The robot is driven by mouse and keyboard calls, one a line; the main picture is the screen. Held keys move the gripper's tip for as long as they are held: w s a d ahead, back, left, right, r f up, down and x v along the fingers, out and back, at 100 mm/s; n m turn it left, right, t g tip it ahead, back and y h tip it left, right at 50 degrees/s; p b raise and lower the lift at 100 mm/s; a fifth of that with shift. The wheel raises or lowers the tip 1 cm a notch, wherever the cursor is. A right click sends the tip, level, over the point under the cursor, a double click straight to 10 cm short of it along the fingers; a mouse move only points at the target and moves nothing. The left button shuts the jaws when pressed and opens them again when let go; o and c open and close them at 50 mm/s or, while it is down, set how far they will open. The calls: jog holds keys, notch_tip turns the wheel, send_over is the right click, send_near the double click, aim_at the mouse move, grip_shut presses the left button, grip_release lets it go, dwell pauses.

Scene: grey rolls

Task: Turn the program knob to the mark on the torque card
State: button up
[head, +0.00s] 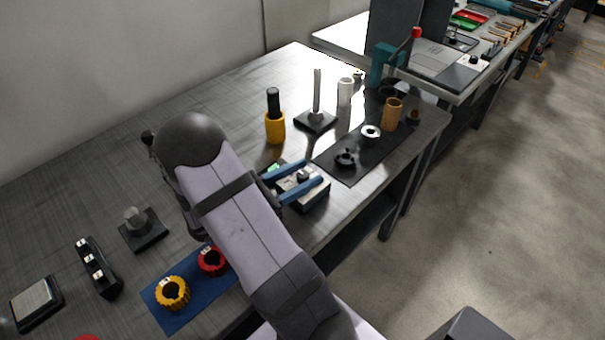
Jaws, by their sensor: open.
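My gripper (314,172) has two blue fingers, spread apart over a small light-grey box (316,194) near the table's front edge. A dark round knob (303,175) on top of this box shows between the fingers, with a gap visible around it; I cannot tell whether either finger touches it. A small green patch (272,168) shows at the box's back left, partly hidden by the upper finger. The knob's pointer and its marks are too small to read. I cannot make out a torque card, and my arm hides part of the table.
A yellow-and-black bottle-like tool (275,127) and a post on a black base (316,120) stand behind the box. A dark mat (345,172) with several parts lies to the right. A blue mat (178,318) carries yellow and red rings (172,292). The back-left tabletop is clear.

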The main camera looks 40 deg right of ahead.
jog(key=c, duration=1.1)
jog(key=shift+o, duration=0.2)
jog(key=shift+m+g, duration=0.3)
jog(key=shift+g, duration=0.2)
jog(key=shift+m+g+y+p, duration=0.2)
jog(key=shift+m+g+y, duration=0.5)
jog(key=shift+m+g, duration=0.6)
jog(key=shift+m+g+y+p, duration=0.15)
jog(key=shift+m+g+y, duration=0.6)
jog(key=shift+g, duration=0.95)
jog(key=o, duration=1.1)
jog(key=shift+c, duration=0.2)
